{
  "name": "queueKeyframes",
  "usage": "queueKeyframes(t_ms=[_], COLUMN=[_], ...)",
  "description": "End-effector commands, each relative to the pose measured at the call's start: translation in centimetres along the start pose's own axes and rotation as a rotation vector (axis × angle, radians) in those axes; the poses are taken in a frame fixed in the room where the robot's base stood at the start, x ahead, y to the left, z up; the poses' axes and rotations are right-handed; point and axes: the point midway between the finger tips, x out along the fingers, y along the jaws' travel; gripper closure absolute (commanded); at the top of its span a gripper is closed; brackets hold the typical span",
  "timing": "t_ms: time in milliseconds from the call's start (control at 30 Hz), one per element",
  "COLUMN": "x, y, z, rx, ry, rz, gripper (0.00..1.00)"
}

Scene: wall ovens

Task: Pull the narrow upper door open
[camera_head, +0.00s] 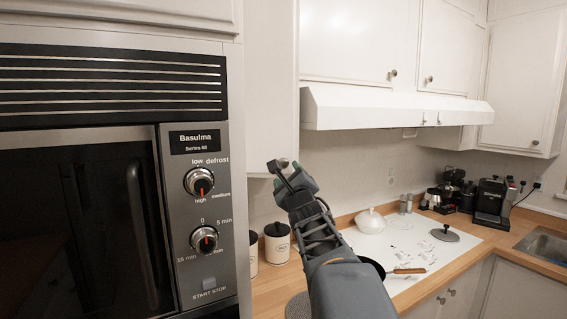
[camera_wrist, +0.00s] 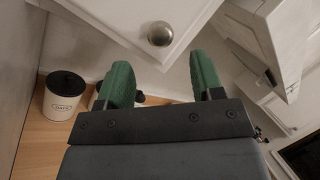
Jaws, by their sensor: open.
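The narrow upper door (camera_head: 270,85) is a tall white cabinet door between the oven unit and the range hood. It looks shut. Its lower part shows in the wrist view (camera_wrist: 115,18), with a round metal knob (camera_wrist: 160,34) near the bottom corner. My gripper (camera_head: 287,178) is raised at the door's lower edge. In the wrist view its two green fingers (camera_wrist: 162,78) are apart with nothing between them. The knob appears beyond the fingertips, in line with the gap. In the head view the gripper hides most of the knob area.
A built-in microwave oven (camera_head: 85,215) stands close on the left. White canisters (camera_head: 278,245), a pan (camera_head: 372,268) and a white pot (camera_head: 370,221) are on the counter and cooktop below. The range hood (camera_head: 390,108) juts out to the right.

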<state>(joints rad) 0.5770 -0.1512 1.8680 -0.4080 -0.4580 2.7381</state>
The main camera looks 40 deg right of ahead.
Motion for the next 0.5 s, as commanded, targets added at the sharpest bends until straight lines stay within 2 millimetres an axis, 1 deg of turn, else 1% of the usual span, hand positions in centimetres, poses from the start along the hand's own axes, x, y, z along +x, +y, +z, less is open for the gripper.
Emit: queueKeyframes(t_ms=[33,200,333,500], x=[1.1,3.9,5.3,6.4], y=[-0.1,-0.1,-0.1,0.0], z=[0.1,0.1,0.1,0.0], rx=[0.001,0.000,0.000,-0.001], ry=[0.001,0.001,0.001,0.001], rz=[0.002,0.001,0.001,0.001], gripper=[0.39,0.39,0.39,0.39])
